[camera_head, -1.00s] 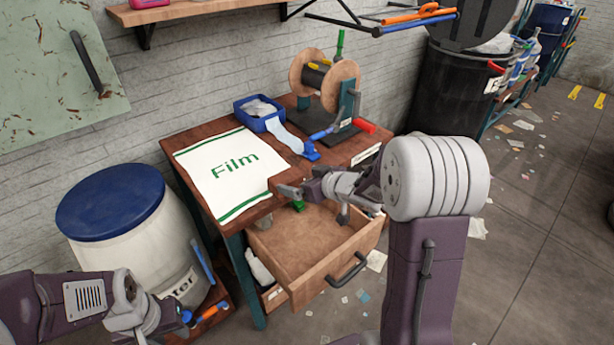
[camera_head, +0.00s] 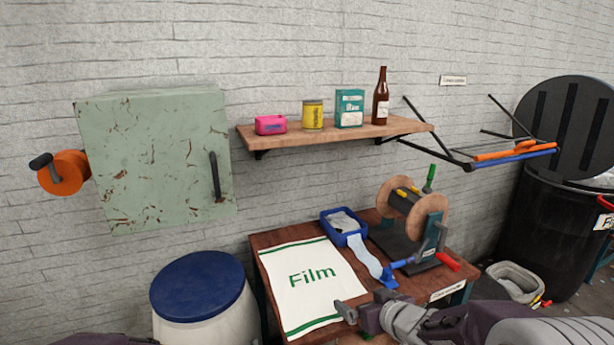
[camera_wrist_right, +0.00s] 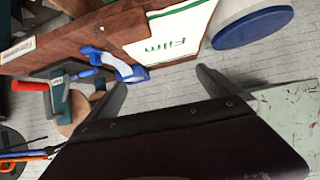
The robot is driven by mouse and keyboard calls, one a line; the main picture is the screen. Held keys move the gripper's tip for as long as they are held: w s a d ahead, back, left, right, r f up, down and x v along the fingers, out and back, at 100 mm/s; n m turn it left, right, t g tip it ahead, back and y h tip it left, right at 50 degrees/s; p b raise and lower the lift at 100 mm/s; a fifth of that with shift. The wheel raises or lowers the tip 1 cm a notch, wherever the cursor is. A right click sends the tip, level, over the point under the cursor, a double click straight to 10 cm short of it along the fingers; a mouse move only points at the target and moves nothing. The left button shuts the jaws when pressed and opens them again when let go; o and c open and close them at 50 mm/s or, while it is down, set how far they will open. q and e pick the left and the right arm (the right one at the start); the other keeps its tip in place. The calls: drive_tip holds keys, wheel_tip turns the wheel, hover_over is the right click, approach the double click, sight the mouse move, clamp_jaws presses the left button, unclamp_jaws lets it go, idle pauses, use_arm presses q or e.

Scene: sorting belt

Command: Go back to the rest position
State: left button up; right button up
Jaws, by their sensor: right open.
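My right gripper (camera_head: 354,312) is low in the head view, in front of the wooden table (camera_head: 270,242). It also shows in the right wrist view (camera_wrist_right: 160,85), where its two fingers are spread with nothing between them. The white Film bag (camera_head: 313,278) lies flat on the table just behind the gripper. My left gripper is not in the head view; only a dark bit of what may be my left arm shows at the bottom left edge.
A blue tray (camera_head: 338,232) and a spool stand (camera_head: 412,220) with a red handle sit on the table. A blue-lidded drum (camera_head: 200,290) stands left of it. A shelf (camera_head: 330,135), a green cabinet (camera_head: 150,160) and a black bin (camera_head: 545,235) are behind.

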use_arm(q)
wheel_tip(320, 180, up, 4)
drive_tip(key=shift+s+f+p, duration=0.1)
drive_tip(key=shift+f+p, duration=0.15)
drive_tip(key=shift+p, duration=0.3)
use_arm(e)
drive_tip(key=s+d+f+m+g+h, duration=0.1)
drive_tip(key=s+f+g, duration=0.3)
drive_tip(key=s, duration=0.6)
drive_tip(key=s+d+f+m+g+h, duration=0.1)
drive_tip(key=s+f+g, duration=0.3)
drive_tip(key=s, duration=0.7)
drive_tip(key=shift+d+m+g+h, duration=0.25)
drive_tip(key=shift+m+g+h, duration=0.4)
drive_tip(key=shift+g, duration=0.25)
drive_tip(key=shift+d+f, duration=0.1)
